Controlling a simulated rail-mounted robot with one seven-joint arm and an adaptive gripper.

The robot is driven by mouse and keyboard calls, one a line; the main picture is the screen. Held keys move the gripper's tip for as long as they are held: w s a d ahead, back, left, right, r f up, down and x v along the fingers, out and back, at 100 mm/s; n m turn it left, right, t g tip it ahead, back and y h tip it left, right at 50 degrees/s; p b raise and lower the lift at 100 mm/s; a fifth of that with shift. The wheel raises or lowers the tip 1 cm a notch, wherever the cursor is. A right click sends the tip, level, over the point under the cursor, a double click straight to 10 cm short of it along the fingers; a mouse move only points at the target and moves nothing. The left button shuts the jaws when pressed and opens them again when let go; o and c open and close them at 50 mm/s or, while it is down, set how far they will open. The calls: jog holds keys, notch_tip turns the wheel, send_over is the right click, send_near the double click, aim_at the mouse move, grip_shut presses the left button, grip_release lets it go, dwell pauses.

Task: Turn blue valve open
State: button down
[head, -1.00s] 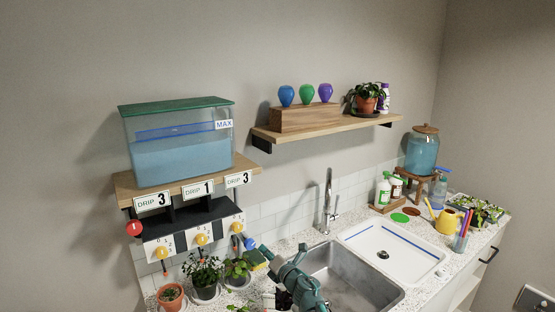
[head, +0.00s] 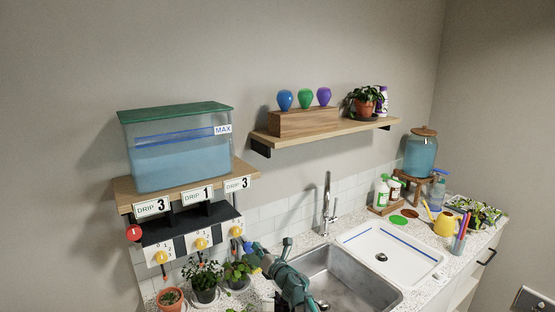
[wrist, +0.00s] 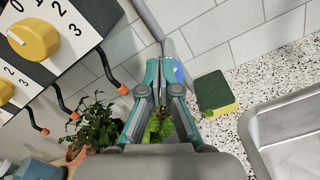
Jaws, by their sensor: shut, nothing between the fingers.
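A blue part (wrist: 178,70), which looks like the blue valve's handle, sits at the lower end of a grey pipe (wrist: 150,18) in the wrist view. In the head view the blue part (head: 248,245) shows right of the right-hand yellow dial, small and partly hidden. My gripper (wrist: 162,50) is shut and empty, its fingertips close in front of the pipe and just left of the blue part. I cannot tell whether they touch. In the head view, my teal gripper (head: 265,258) points toward the blue part.
Yellow dials (head: 200,243) and potted plants (head: 205,277) stand left of my gripper; leaves lie close beneath it. A green-and-yellow sponge (wrist: 215,94) lies on the speckled counter, near the sink (head: 350,275). The tank (head: 178,148) stands on a shelf above.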

jog(key=shift+b+x, duration=0.35)
jog(key=shift+x, duration=1.15)
jog(key=shift+w+d+f+b, duration=0.25)
jog(key=shift+d+f+b, duration=0.2)
jog(key=shift+b, duration=0.4)
jog(key=shift+w+d+r, duration=0.1)
jog(key=shift+r, duration=0.1)
jog(key=v, duration=0.6)
jog(key=shift+d+r, duration=0.15)
jog(key=shift+r, duration=0.1)
jog(key=shift+w, duration=0.1)
